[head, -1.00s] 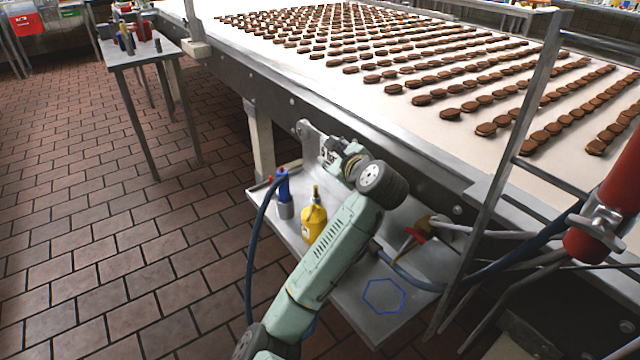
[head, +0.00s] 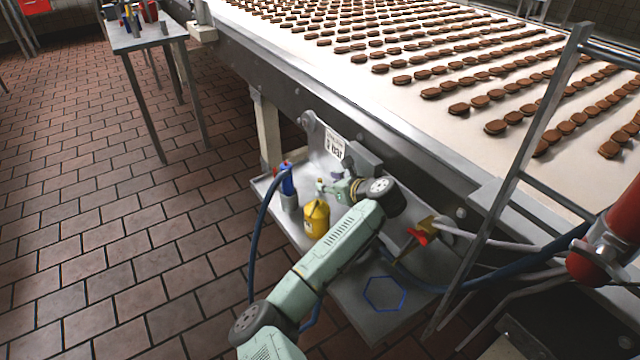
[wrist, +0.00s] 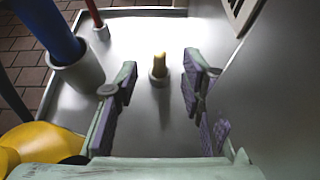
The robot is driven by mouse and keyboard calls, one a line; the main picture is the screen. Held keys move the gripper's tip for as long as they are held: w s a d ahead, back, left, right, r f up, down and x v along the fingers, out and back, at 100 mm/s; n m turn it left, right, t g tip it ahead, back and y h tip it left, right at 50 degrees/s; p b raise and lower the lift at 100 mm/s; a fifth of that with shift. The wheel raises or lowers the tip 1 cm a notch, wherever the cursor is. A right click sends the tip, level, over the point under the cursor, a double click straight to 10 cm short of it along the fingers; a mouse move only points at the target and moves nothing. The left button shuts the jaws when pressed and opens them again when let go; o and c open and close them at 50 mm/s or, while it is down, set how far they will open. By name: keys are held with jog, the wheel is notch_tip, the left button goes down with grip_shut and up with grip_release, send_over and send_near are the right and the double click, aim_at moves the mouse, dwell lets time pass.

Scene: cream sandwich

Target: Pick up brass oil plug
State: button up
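The brass oil plug, a small yellow-tipped upright piece with a grey base (wrist: 160,64), stands on the metal tray (wrist: 140,30) in the wrist view. My gripper (wrist: 160,84) is open, with one padded finger on each side of the plug's line. The plug appears centred between the fingertips and a little beyond them; contact is not visible. In the head view my gripper (head: 326,188) is low over the tray, behind the yellow oil can (head: 316,220). The plug cannot be made out clearly there.
A blue-handled tool in a grey cup (wrist: 78,72) stands left of my gripper. The yellow can is at the lower left of the wrist view. A metal panel (wrist: 265,90) rises close on the right. A red-and-brass air fitting (head: 422,236) sits right of my arm.

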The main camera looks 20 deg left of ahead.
aim_at(321, 181)
jog(key=shift+p+x, duration=0.3)
jog(key=shift+x, duration=1.6)
jog(key=shift+c, duration=0.6)
grip_shut()
